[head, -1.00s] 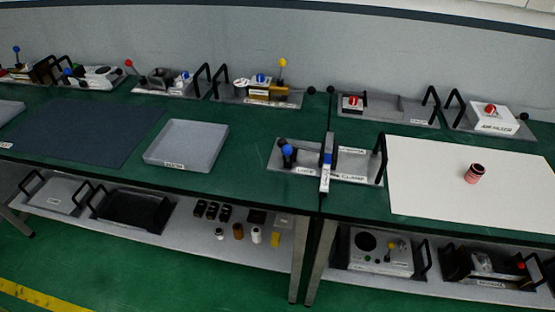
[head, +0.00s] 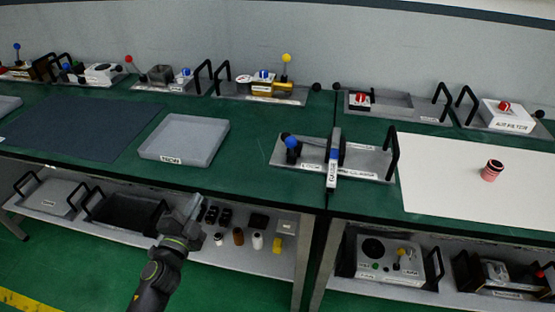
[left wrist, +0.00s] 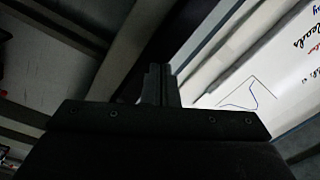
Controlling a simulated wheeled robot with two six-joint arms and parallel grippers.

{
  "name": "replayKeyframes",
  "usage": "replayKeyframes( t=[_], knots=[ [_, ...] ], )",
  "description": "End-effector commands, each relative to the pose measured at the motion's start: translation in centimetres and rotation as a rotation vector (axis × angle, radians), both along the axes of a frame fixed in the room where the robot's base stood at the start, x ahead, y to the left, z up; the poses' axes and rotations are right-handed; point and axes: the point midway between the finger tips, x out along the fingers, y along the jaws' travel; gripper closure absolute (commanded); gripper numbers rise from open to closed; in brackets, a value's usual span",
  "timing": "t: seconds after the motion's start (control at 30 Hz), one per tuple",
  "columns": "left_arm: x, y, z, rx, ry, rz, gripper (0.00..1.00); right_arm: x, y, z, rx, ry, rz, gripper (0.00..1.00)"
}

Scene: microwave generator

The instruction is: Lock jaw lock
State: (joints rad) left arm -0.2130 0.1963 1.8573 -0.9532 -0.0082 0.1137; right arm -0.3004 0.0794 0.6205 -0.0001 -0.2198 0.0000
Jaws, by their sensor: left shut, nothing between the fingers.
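The jaw-lock fixture is probably the grey tray (head: 280,160) in the middle of the bench; its small labels are hard to read. It carries a blue-knobbed lever (head: 291,142) at its left, an upright white-and-blue bar (head: 333,165) and a dark round part behind the bar. A black handle (head: 392,152) stands at its right end. My left gripper (head: 194,208) is shut and empty, in front of the bench edge, lower left of the fixture and well apart from it. The left wrist view shows its closed fingers (left wrist: 158,84) against a dim background. My right gripper is not in view.
An empty grey tray (head: 184,139) and a dark mat (head: 75,130) lie to the left on the green bench. A white board (head: 450,185) with a red cylinder (head: 492,170) lies to the right. Other fixtures line the back. A lower shelf holds several small items.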

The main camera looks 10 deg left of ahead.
Motion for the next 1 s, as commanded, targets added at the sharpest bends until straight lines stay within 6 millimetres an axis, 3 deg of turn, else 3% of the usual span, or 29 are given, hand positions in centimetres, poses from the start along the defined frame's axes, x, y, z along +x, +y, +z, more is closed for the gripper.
replayKeyframes(
  t=[0.1, 0.2, 0.4, 0.53, 0.7, 1.0],
  knots=[
    [-0.3, -1.3, 4.7, 0.085, -0.127, -0.034, 1.0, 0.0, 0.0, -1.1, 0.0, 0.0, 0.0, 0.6],
    [-0.5, -2.8, 7.9, 0.175, -0.216, -0.085, 1.0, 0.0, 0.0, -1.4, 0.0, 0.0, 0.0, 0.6],
    [0.2, -7.6, 8.6, 0.41, -0.292, -0.316, 1.0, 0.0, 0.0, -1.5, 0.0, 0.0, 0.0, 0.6],
    [0.3, -9.6, 8.2, 0.518, -0.307, -0.421, 1.0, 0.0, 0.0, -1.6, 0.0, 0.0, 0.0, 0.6],
    [0.3, -10.8, 7.7, 0.59, -0.31, -0.489, 1.0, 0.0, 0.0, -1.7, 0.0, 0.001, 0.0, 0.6],
    [0.2, -10.9, 7.6, 0.6, -0.309, -0.5, 1.0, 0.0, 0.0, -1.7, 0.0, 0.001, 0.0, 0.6]
  ],
)
